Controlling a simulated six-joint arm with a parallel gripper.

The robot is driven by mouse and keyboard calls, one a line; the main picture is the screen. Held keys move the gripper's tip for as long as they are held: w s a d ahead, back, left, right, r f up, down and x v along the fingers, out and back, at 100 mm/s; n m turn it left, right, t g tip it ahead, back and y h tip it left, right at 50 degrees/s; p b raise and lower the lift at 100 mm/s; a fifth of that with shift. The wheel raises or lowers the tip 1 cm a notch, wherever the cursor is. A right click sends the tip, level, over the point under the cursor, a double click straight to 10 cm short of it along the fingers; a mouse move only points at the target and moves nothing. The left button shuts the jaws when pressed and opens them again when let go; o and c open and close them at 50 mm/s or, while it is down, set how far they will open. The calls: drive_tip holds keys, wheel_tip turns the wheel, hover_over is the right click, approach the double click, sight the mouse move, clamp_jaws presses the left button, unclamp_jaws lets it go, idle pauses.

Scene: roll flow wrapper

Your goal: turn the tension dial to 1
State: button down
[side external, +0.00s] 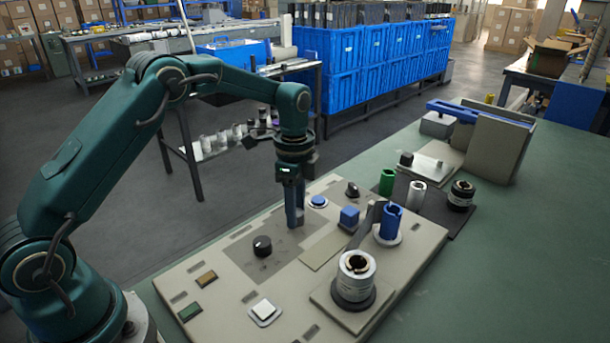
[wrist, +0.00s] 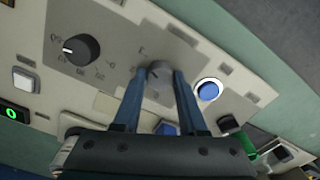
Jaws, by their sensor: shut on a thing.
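My gripper (side external: 295,222) points down at the grey panel and is shut on a small round dial, which I take for the tension dial. In the wrist view the dial (wrist: 159,73) sits between the two blue fingertips of my gripper (wrist: 157,78). A few small marks show around it, too blurred to read. Its pointer cannot be made out clearly. In the side view the fingers hide the dial.
A black dial (wrist: 80,48) with a number scale sits to the left; it also shows in the side view (side external: 262,246). A blue round button (wrist: 208,90) is close on the right. A blue block (side external: 349,216) and a metal roll (side external: 355,276) stand on the panel.

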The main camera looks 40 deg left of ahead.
drive_tip(key=shift+n, duration=0.3)
drive_tip(key=n, duration=0.3)
drive_tip(key=shift+n, duration=0.4)
drive_tip(key=n, duration=0.9)
drive_tip(key=shift+n, duration=2)
drive_tip(key=shift+c, duration=2.3)
unclamp_jaws()
